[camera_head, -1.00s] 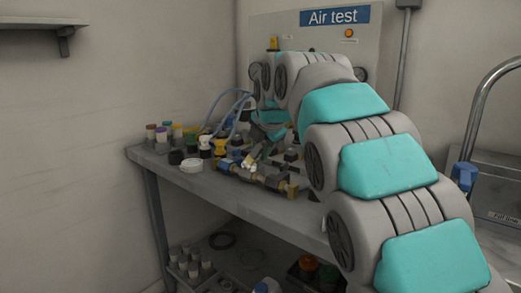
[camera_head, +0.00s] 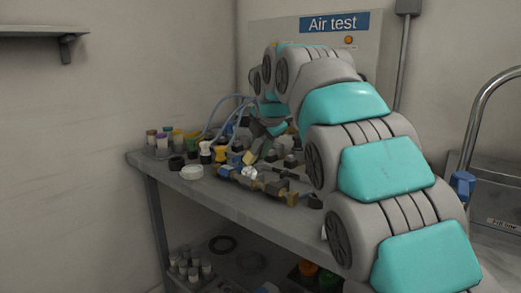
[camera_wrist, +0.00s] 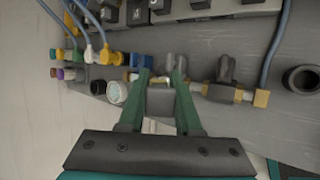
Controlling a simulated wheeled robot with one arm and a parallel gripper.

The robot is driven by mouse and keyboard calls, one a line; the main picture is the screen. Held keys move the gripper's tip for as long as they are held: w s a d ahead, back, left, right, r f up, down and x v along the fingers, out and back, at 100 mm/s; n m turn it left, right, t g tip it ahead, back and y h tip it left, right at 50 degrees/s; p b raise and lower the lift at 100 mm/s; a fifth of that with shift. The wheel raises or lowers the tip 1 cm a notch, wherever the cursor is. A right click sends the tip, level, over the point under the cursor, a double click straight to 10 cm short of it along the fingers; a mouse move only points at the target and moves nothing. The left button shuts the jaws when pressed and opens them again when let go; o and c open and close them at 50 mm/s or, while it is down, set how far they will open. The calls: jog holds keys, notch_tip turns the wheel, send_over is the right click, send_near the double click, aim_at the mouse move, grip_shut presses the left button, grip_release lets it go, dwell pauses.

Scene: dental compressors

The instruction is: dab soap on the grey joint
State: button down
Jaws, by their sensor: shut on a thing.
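My gripper (camera_wrist: 160,78) is over the bench, its two green fingers pointing at a row of pipe fittings. The fingers are close around a small grey block (camera_wrist: 160,103); I cannot tell for certain that it is the soap applicator. A dark grey fitting (camera_wrist: 218,92) with a brass end (camera_wrist: 262,98) lies right of the fingertips in the wrist view. In the head view the fittings run along the bench front, with a dark grey piece (camera_head: 258,184) beside a whitish blob (camera_head: 249,173). I cannot tell whether the blob is soap. My arm hides part of the bench.
A round white-rimmed pot (camera_head: 192,172) stands left of the fittings; it also shows in the wrist view (camera_wrist: 117,92). Small colored-cap jars (camera_head: 160,140) stand at the bench's left end. Blue hoses (camera_wrist: 72,25) run behind. The bench front (camera_head: 230,205) is bare.

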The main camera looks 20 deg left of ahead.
notch_tip(320, 180, up, 4)
jog(key=shift+f+p, duration=0.1)
jog(key=shift+p, duration=0.45)
